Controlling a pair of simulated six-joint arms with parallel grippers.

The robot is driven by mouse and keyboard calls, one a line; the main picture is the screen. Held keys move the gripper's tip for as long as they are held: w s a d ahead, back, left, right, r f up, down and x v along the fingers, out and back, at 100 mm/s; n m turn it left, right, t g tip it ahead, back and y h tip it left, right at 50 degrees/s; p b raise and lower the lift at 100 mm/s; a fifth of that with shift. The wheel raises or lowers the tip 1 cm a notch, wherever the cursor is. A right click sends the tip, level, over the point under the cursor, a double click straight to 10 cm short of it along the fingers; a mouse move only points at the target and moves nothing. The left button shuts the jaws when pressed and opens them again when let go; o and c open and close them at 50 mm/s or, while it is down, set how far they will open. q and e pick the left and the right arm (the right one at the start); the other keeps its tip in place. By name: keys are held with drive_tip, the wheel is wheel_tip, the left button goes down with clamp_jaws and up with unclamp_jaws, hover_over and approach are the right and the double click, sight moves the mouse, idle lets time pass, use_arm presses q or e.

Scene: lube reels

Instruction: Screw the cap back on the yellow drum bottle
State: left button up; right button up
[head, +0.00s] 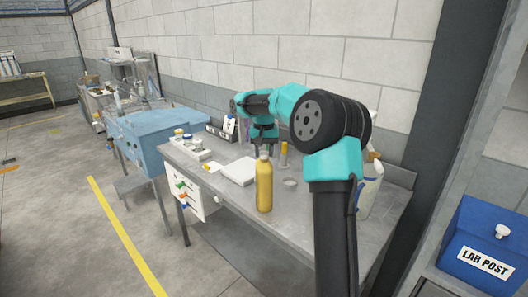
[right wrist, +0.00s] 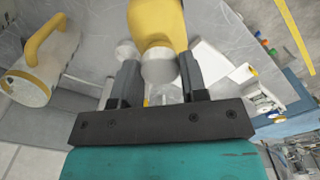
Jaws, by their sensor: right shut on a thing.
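The yellow drum bottle (head: 264,187) stands upright near the front edge of the bench, with a pale cap (head: 264,155) at its top. In the right wrist view the yellow body (right wrist: 157,22) leads to the pale cap (right wrist: 158,68), which fills the gap between my right gripper's fingers (right wrist: 158,82). My right gripper (head: 265,146) shows at the top of the bottle in the head view and is shut on the cap. The cap appears in line with the bottle; I cannot tell how tightly it sits. My left gripper is not in view.
A round grey dish-like piece (head: 290,182) lies right of the bottle. A slim yellow tube (head: 283,155) stands behind. A white flat box (head: 238,171) and a tray of small jars (head: 190,148) lie to the left.

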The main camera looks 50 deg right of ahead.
sight(264, 153)
drive_tip(key=shift+m, duration=1.9)
drive_tip(key=o, duration=1)
drive_tip(key=shift+o, duration=0.3)
drive_tip(key=shift+o, duration=1.2)
drive_tip(key=shift+r, duration=3)
